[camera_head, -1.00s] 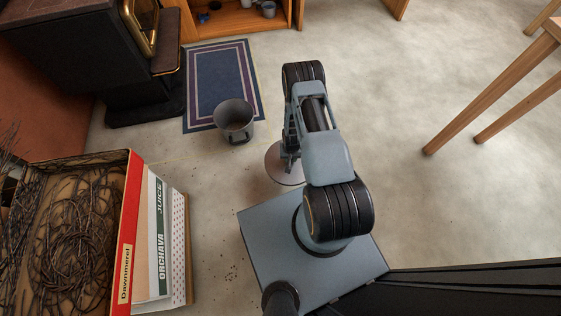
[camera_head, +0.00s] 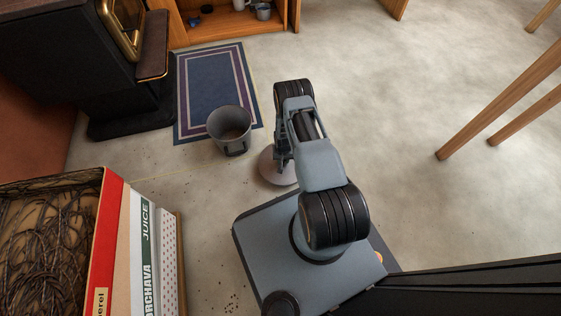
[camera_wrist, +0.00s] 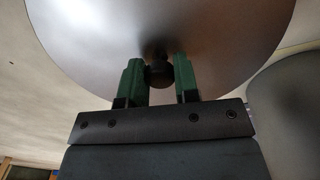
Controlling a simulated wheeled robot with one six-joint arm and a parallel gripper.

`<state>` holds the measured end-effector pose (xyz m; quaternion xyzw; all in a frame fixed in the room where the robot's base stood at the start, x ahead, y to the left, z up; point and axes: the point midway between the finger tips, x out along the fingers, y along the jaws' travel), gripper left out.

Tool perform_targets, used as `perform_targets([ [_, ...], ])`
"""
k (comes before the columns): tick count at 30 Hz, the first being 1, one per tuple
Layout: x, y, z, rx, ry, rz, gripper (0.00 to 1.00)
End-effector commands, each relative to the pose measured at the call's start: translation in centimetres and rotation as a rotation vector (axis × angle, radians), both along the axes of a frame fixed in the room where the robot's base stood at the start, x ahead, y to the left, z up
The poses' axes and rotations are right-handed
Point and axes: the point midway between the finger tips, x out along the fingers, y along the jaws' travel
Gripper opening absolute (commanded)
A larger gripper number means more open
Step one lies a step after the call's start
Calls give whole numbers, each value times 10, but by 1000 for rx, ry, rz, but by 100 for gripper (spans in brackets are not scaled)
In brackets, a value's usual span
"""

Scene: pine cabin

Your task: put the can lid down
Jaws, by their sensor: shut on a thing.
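The can lid is a round grey metal disc (camera_head: 272,168). It shows beside my arm in the head view, just right of and below the open metal can (camera_head: 230,124). In the wrist view the lid (camera_wrist: 215,28) fills the upper part, with a dark round knob (camera_wrist: 158,74) at its middle. My gripper (camera_wrist: 160,80) is shut on the knob with its green fingers on either side. In the head view my arm partly hides the lid. I cannot tell its exact height over the floor.
The can stands on the floor at the edge of a blue striped rug (camera_head: 212,88). A dark stove (camera_head: 110,70) is at the upper left. A box of twigs (camera_head: 50,245) is at the lower left. Wooden legs (camera_head: 500,100) stand at the right. The floor (camera_head: 390,150) between is clear.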

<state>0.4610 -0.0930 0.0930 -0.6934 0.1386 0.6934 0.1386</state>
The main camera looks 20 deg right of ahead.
Motion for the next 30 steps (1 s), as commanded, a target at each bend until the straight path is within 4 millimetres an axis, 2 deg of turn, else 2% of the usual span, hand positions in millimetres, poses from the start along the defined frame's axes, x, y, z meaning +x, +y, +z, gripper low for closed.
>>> perform_targets([
  [7,3,0,-12,0,1,1,0],
  [14,3,-1,-43,1,2,-3,0],
  [27,4,-2,-44,0,0,-3,0],
  [28,4,-2,-45,0,0,-3,30],
  [30,4,-2,-45,0,0,-3,37],
])
